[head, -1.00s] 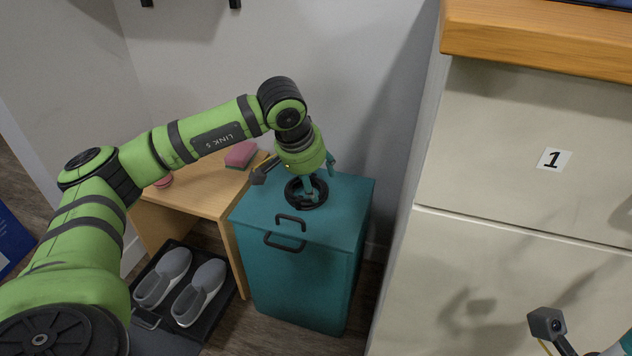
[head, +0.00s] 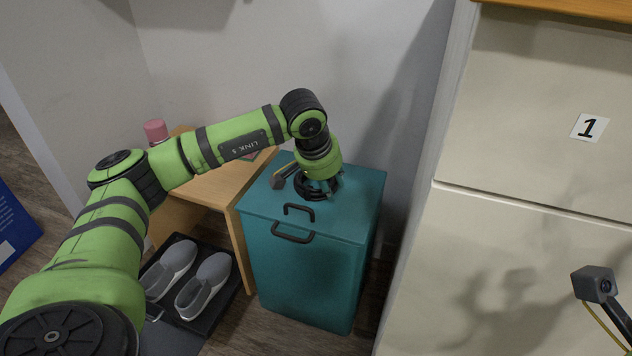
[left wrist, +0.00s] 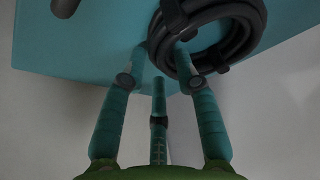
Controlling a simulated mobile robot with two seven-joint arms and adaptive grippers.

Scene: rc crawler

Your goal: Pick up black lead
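The black lead (head: 318,187) is a coil lying on the lid of a teal box (head: 312,262). My left gripper (head: 317,188) points down at the coil and hides part of it in the head view. In the left wrist view the coil (left wrist: 212,38) sits at the top, right of centre. The left gripper's teal fingers (left wrist: 161,52) stand apart, with two fingertips at the coil's near-left edge; the right one overlaps the ring. Whether they touch it I cannot tell. The gripper looks open. My right gripper does not show.
A pale cabinet (head: 520,240) marked 1 stands at the right.

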